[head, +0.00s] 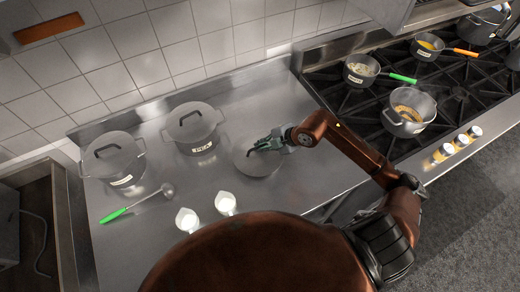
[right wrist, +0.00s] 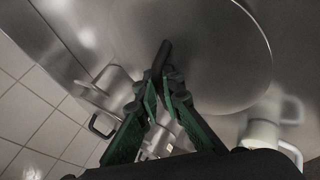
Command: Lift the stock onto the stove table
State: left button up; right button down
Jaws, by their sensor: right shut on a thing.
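My right gripper (head: 268,145) is shut on the black handle (right wrist: 162,55) of a round steel lid (head: 257,163). The lid fills much of the right wrist view (right wrist: 225,60). In the head view it is at the right part of the steel table (head: 240,95); I cannot tell whether it touches the table. A lidded steel pot (head: 194,130), with a label that seems to read PEA, stands left of it. Another lidded pot (head: 113,160) stands at the far left; its label is too small to read. I cannot tell which pot holds the stock. My left gripper is out of view.
Two white jugs (head: 187,220) (head: 225,203) stand at the table's front. A green-handled ladle (head: 140,203) lies left of them. The stove (head: 330,85) at the right carries a green-handled saucepan (head: 360,70), an orange-handled saucepan (head: 427,47) and an open pot (head: 408,112).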

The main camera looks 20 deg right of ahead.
jog(key=shift+w+a+f, duration=0.15)
jog(key=shift+f, duration=0.05)
jog(key=shift+w+f, duration=0.15)
jog(key=shift+f, duration=1.6)
jog(key=shift+a+f, duration=0.1)
jog(key=c, duration=2.1)
grip_release()
